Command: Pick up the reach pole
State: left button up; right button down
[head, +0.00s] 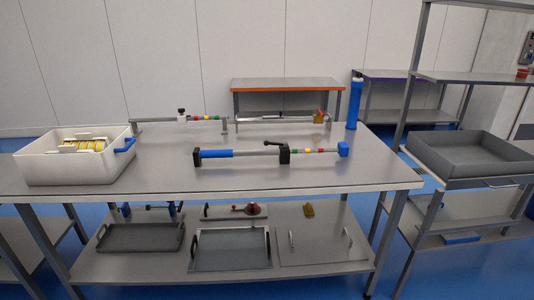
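A long pole (240,153), which looks like the reach pole, lies left to right across the middle of the steel table (150,182). It has a blue sleeve on its left part, a black end piece at the left, a black clamp-like piece with a lever near its middle, red, yellow and green bands, and a blue block at its right end. Another thin bar with coloured bands (207,118) runs along the table's back edge; I cannot tell exactly what it is. Neither of my grippers is in view.
A white tub (75,175) with yellow things inside and a blue handle stands at the table's left. An upright blue cylinder (354,104) stands by the back right corner. A grey tray (470,171) sits on the right rack. The table's front strip is clear.

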aim_at(284, 154)
jog(key=i+j+z, duration=0.2)
jog(key=i+j, duration=0.3)
jog(key=i+j+z, duration=0.15)
jog(key=i+j, duration=0.3)
jog(key=j, duration=0.3)
